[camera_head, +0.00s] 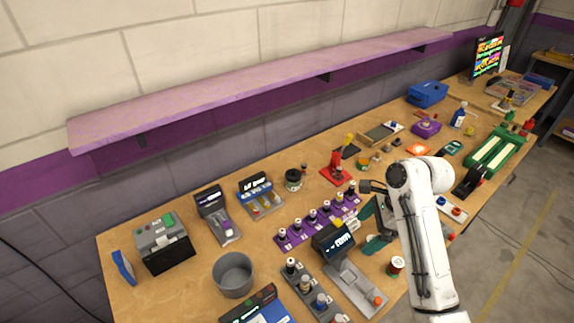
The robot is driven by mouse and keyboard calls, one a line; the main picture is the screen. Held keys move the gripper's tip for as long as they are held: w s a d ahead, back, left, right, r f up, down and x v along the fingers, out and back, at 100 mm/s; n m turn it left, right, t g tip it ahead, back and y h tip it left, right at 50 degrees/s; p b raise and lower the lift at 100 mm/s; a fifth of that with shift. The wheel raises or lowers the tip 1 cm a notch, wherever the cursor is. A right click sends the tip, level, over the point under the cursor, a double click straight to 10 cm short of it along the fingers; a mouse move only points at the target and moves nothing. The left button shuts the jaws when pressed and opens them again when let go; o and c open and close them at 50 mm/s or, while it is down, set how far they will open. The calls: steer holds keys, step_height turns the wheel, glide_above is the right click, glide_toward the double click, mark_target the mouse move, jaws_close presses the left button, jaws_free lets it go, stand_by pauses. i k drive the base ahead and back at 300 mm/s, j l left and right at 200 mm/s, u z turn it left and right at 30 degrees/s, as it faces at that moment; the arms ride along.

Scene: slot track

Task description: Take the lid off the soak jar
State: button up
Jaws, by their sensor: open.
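A small dark jar (293,180) with a pale band and a dark top stands upright near the back of the bench, left of the middle. It looks like the soak jar, but no label is readable, and its top appears to be on. My gripper (368,188) is open, small and partly hidden by my white arm. It is over the bench, to the right of the jar and well apart from it. I see nothing held in it.
A purple rack (318,222) of several dark-topped bottles stands between the jar and the front. A grey bucket (233,275) is at front left. A red stand (336,168) is right of the jar. A purple shelf (260,84) overhangs the back.

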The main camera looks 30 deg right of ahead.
mark_target(293, 175)
steer(key=i, duration=1.1)
